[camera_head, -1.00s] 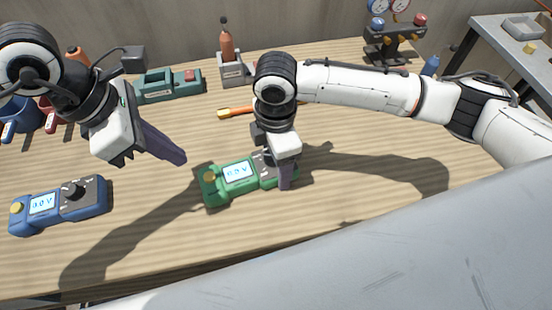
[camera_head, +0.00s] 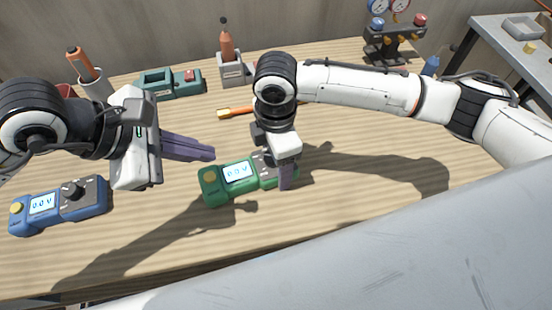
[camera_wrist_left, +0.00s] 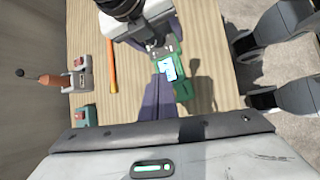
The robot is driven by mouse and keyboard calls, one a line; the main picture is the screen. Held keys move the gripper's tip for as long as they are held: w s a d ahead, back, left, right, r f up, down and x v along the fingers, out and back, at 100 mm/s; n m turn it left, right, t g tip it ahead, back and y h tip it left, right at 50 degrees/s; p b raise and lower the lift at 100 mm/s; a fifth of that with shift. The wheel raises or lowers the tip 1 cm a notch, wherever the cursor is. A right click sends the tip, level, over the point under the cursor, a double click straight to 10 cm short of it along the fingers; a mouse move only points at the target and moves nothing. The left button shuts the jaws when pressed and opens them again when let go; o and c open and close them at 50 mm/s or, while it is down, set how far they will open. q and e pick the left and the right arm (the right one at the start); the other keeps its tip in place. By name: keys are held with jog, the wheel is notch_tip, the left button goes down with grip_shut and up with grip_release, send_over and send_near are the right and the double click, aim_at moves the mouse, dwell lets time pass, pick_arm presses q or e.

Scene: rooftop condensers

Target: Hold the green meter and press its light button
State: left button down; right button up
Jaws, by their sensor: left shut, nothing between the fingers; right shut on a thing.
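The green meter (camera_head: 216,190) lies on the wooden bench with its display lit. A round yellow button (camera_head: 209,178) sits at its left end. My right gripper (camera_head: 284,178) is shut on the meter's right end and partly hides that end. My left gripper (camera_head: 212,153) is shut and empty. Its fingertips are above and behind the meter's left part, apart from it. In the left wrist view the green meter (camera_wrist_left: 182,88) shows beyond the left gripper's fingers (camera_wrist_left: 158,80), which hide part of it, and its yellow button cannot be seen there.
A blue meter (camera_head: 92,195) lies at the left front. A gauge manifold (camera_head: 392,45) is at the back right. Bench in front of the green meter is clear.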

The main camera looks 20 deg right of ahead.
pick_arm(q)
jog(key=t, duration=0.1)
jog(key=t+h, duration=0.1)
jog(key=t, duration=0.1)
send_over(205, 183)
jog(key=shift+m, duration=0.4)
jog(key=shift+f, duration=3.75)
jog(key=shift+f, duration=0.15)
jog(key=shift+f, duration=0.3)
jog(key=shift+r, duration=0.45)
